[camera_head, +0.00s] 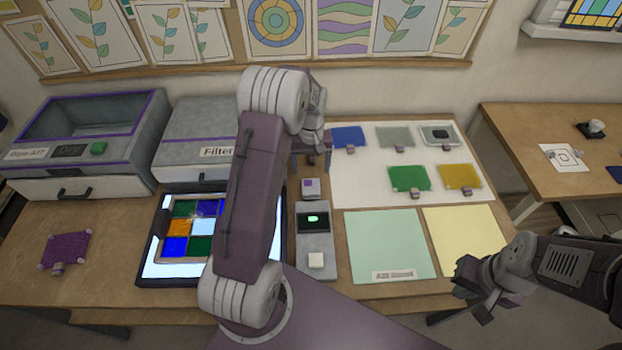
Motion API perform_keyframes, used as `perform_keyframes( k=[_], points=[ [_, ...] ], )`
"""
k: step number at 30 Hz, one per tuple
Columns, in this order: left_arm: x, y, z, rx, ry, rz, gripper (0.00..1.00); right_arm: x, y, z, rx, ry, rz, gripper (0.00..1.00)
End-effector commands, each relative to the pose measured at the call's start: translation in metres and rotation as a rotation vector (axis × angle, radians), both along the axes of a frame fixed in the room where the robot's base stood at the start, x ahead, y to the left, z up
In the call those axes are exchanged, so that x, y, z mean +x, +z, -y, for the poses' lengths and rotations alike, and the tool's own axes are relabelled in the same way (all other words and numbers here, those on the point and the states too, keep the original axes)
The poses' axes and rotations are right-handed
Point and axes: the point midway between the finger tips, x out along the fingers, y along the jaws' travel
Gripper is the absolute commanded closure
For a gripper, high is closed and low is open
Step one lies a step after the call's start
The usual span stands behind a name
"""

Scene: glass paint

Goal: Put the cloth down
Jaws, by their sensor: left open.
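No piece can be told for sure as the cloth. Flat coloured pieces with small grips lie on a white mat (350,185): blue (348,137), grey (396,137), green (409,178) and yellow (460,176). A purple piece (65,249) lies alone on the table at the far left. My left gripper (313,160) is open near the mat's left edge, left of the blue piece; nothing shows held in it. My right gripper (474,292) is at the lower right, in front of the table edge; its jaws are unclear.
A lit panel (150,270) with coloured tiles is partly hidden by my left arm. A grey device (314,245) stands right of it. Pale green (385,240) and yellow (462,235) sheets lie flat. Grey machines (90,140) stand at the back left. A side table (540,120) is at right.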

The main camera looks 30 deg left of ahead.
Motion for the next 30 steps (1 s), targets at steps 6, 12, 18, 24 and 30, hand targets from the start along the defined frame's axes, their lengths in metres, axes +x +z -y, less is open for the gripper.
perform_keyframes(
  k=[6,12,18,24,30],
  points=[
    [0.000,0.018,0.000,-0.001,0.000,-0.001,0.24,0.000,-0.001,0.000,0.000,0.000,0.000,1.00],
    [-0.021,0.031,0.024,0.000,-0.084,0.017,0.24,0.000,-0.001,0.000,0.000,0.000,0.000,1.00],
    [-0.113,0.050,0.086,0.005,-0.360,0.074,0.24,0.000,-0.001,0.000,0.000,0.000,0.000,1.00],
    [-0.176,0.048,0.108,0.011,-0.516,0.107,0.24,0.000,-0.001,0.000,0.000,0.000,0.000,1.00],
    [-0.182,0.047,0.109,0.011,-0.529,0.107,0.24,0.000,-0.001,0.000,0.000,0.000,0.000,1.00]
  ],
)
